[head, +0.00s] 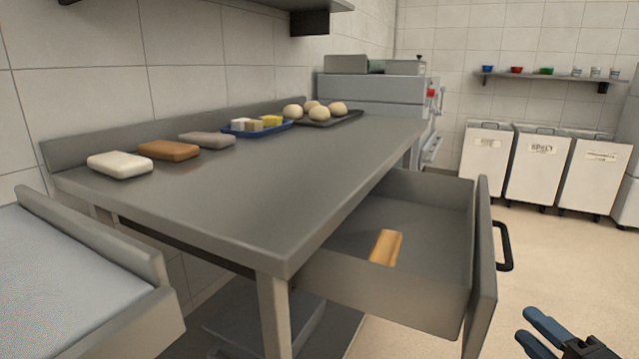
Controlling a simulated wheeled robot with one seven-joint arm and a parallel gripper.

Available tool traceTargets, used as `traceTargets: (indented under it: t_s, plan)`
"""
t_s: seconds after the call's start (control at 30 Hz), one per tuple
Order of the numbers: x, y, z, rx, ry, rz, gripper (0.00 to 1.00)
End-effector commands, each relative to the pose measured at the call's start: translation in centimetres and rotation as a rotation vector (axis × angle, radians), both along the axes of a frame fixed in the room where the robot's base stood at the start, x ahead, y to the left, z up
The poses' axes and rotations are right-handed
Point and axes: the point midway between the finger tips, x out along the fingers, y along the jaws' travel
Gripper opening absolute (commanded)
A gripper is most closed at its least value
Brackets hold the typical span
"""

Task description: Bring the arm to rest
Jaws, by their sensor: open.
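My gripper (563,336) shows at the bottom right of the head view, with blue fingers spread open and nothing between them. It hangs over the floor, to the right of the pulled-out drawer (415,289) and apart from it. The rest of my arm is outside the picture. The drawer's black handle (504,247) is up and to the left of my gripper, not touched by it. A wooden piece (386,247) lies inside the drawer.
The steel table (240,185) bears several soap-like blocks (168,150), a blue tray (286,126) and a dark tray (350,117) with dough balls. White bins (536,164) stand below a wall shelf (560,77). The floor (560,260) between drawer and bins is clear.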

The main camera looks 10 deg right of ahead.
Motion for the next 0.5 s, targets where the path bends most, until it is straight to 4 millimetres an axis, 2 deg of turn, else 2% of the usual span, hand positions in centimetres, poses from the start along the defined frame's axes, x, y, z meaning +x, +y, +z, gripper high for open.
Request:
traceTargets:
  t_s: [0.03,0.2,0.33,0.5]
  plan:
    - [-1.6,1.5,-2.2,-0.052,0.048,-0.015,0.40]
    - [-6.9,4.8,-6.9,-0.274,0.165,-0.063,0.40]
    - [-11.4,7.1,-9.0,-0.460,0.232,-0.075,0.40]
    - [-17.5,9.8,-9.9,-0.715,0.288,-0.056,0.40]
